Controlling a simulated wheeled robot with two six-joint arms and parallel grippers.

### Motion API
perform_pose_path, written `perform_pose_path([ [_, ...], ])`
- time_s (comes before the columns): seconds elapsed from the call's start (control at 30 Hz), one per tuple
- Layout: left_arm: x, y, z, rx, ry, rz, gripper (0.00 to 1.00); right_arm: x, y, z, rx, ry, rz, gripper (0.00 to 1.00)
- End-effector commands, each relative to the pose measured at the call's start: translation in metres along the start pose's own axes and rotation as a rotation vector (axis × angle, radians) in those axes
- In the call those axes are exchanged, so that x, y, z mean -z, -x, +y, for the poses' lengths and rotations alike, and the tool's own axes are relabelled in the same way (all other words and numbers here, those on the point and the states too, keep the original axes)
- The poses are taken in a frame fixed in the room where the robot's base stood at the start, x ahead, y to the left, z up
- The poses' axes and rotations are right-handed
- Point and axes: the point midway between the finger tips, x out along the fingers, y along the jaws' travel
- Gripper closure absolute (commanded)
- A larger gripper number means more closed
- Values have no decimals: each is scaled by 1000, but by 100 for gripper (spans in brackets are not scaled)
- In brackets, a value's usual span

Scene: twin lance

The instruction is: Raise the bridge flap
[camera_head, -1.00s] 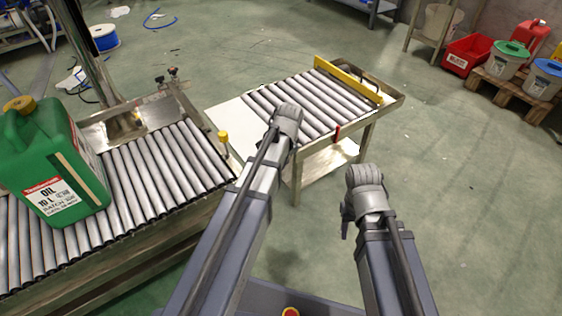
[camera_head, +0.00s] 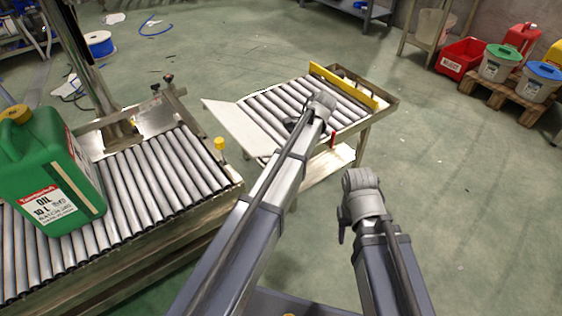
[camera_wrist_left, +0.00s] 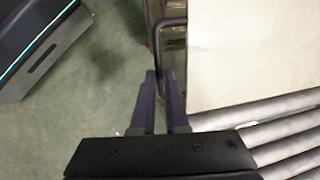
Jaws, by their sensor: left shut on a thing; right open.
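The bridge flap (camera_head: 238,122) is a pale panel at the left end of the right roller table. It is tilted, with its outer edge raised. In the left wrist view the flap (camera_wrist_left: 255,50) fills the upper right beside the rollers. My left gripper (camera_wrist_left: 160,76) is shut on a dark bent handle (camera_wrist_left: 157,42) at the flap's side. In the head view my left wrist hides most of that gripper. My right gripper (camera_head: 343,232) hangs over the floor to the right, away from the flap; its fingers are mostly hidden.
The left roller conveyor (camera_head: 150,180) carries a green oil canister (camera_head: 50,170) and has a yellow-capped post (camera_head: 220,145) at its near corner. A yellow bar (camera_head: 343,86) crosses the right table's far end. Floor on the right is clear up to the pallet (camera_head: 500,97) with buckets.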

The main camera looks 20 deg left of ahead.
Motion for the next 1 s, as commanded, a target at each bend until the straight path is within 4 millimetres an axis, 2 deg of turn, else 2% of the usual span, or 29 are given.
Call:
perform_pose_path([
  [0.3, 4, 7, -2, 3, -16, -74, 100, 0, -4, 0, 0, 0, 1, 50],
  [0.7, 4, 8, -2, 4, -17, -79, 100, 0, -4, 0, 0, 0, 0, 50],
  [0.73, 4, 8, -2, 4, -17, -79, 87, 0, -4, 0, 0, 0, 0, 50],
  [1.0, 3, 8, -2, 3, -17, -79, 58, 0, -4, 0, 0, 0, 0, 50],
])
